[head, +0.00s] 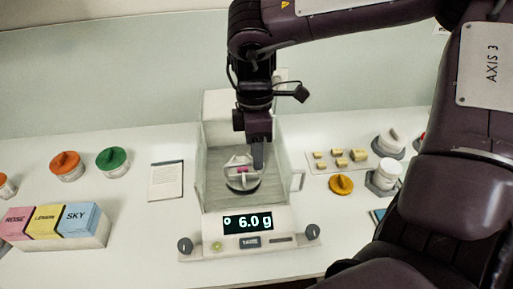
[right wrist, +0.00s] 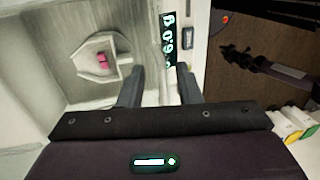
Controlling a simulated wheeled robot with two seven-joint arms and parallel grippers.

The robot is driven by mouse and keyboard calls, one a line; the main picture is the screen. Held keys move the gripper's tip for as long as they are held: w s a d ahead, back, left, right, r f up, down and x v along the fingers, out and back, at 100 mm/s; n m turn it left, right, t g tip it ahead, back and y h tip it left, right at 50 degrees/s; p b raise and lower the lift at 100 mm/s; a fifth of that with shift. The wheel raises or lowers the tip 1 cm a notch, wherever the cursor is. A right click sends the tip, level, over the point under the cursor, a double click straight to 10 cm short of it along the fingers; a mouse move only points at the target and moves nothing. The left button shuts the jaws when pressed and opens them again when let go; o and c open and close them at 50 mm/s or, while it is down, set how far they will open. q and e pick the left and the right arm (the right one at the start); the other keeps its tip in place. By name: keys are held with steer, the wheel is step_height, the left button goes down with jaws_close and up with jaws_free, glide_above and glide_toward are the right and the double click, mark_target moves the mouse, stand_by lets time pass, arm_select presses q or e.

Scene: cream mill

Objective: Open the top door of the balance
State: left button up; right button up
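The balance (head: 247,222) stands in mid-table in the head view, its lit display (head: 247,222) reading 6.0 g. Its clear-walled chamber (head: 215,165) holds a white weighing boat (head: 238,184) with something pink in it. The boat also shows in the right wrist view (right wrist: 88,66). My right gripper (head: 258,160) points down over the chamber, in line with the boat. In the right wrist view its two fingers (right wrist: 160,87) are apart, with nothing clearly held between them. Whether the top door is open or shut, and whether the fingers touch it, I cannot tell. My left gripper is not in view.
A pale side handle (head: 298,181) sits on the chamber's right. Orange (head: 67,165) and green (head: 112,160) lidded jars, a card (head: 166,181) and labelled boxes (head: 60,226) stand left.

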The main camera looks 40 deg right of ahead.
steer(key=shift+s, duration=0.1)
jaws_close()
stand_by(0.4)
